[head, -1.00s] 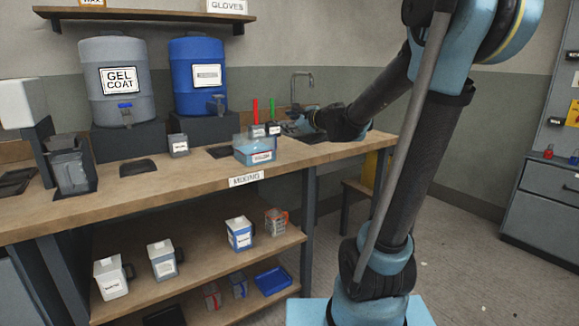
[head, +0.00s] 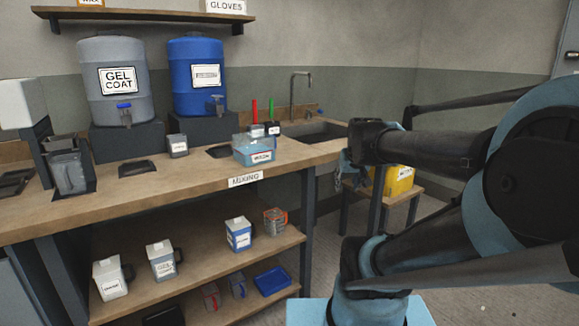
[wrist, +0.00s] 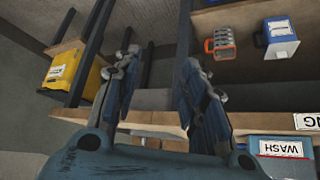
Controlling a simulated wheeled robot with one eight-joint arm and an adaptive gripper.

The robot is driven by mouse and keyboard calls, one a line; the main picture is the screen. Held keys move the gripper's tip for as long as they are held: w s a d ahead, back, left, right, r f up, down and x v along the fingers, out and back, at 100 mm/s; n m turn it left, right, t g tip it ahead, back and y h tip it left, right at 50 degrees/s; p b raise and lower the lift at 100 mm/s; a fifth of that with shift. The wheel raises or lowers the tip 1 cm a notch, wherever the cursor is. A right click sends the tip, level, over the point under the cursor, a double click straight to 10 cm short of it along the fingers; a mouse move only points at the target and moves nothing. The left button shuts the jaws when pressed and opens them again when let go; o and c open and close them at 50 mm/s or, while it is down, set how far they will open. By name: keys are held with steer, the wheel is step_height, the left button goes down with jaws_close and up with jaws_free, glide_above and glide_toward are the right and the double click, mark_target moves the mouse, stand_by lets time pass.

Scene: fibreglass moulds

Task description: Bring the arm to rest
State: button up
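My arm is folded in toward the right of the head view, with its elbow low at the right. My gripper (head: 350,172) points down in the air off the right end of the mixing bench (head: 150,190), in front of the gap beside the sink. In the wrist view the two fingers of my gripper (wrist: 160,65) stand apart with nothing between them.
A blue wash tub (head: 253,155) and red and green handled tools (head: 262,112) sit on the bench near the sink (head: 315,130). A yellow container (head: 398,181) stands on a low stool behind my gripper. Jugs (head: 240,234) stand on the lower shelf.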

steer(key=s+f+g, duration=0.5)
steer(key=s+f, duration=0.6)
steer(key=s, duration=0.4)
steer(key=shift+s, duration=0.1)
